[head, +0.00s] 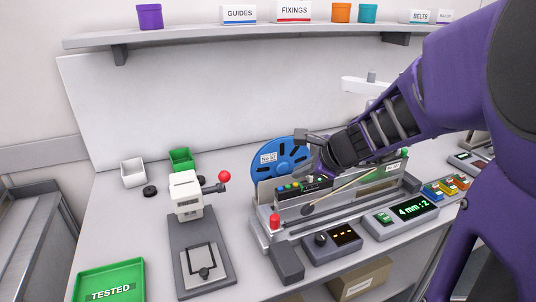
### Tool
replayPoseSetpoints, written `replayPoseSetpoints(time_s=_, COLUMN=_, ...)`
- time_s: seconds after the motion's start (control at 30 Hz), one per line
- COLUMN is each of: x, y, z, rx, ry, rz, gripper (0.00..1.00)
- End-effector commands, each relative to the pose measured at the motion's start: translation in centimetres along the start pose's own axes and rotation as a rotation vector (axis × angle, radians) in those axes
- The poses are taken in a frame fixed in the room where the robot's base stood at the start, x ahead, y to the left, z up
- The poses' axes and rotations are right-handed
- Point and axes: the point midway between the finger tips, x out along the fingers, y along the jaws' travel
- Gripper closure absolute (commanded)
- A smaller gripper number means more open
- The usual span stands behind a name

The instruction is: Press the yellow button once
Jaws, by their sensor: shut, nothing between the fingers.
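A small dark panel (303,188) on the feeder carries a row of small coloured buttons, green and yellow among them; they are too small to tell fully apart. A box with blue, yellow and orange blocks (445,188) stands at the right of the bench. My purple arm reaches in from the right. My gripper (322,178) is shut and empty, pointing down close to the right end of the dark panel. Its tips are small and partly lost against the dark parts, so I cannot tell whether they touch anything.
The feeder (268,238) has a red knob (275,222) at its left end. A blue reel (268,160) stands behind it. Display boxes (408,213) sit in front. A press with a red-ball lever (186,194) and a green tray (108,281) are left.

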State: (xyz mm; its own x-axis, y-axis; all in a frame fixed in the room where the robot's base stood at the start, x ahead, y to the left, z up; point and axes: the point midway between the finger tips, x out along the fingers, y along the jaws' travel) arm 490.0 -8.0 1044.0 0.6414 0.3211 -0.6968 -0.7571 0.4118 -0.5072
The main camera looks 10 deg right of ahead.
Motion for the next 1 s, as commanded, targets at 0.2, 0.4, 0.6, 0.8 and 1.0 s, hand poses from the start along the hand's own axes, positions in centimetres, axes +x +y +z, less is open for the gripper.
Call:
replayPoseSetpoints(time_s=0.2, x=-1.4, y=-1.0, z=1.0, rx=0.000, ry=0.000, rz=-0.001, gripper=1.00)
replayPoseSetpoints(time_s=0.4, x=-2.8, y=-2.0, z=2.0, rx=-0.001, ry=0.000, rz=-0.001, gripper=1.00)
replayPoseSetpoints(time_s=0.6, x=-3.6, y=-2.6, z=2.6, rx=0.000, ry=0.000, rz=0.000, gripper=1.00)
replayPoseSetpoints(time_s=0.8, x=-3.5, y=-2.5, z=2.5, rx=0.000, ry=0.000, rz=0.000, gripper=1.00)
replayPoseSetpoints(time_s=1.0, x=-3.5, y=-2.5, z=2.5, rx=0.000, ry=0.000, rz=0.000, gripper=1.00)
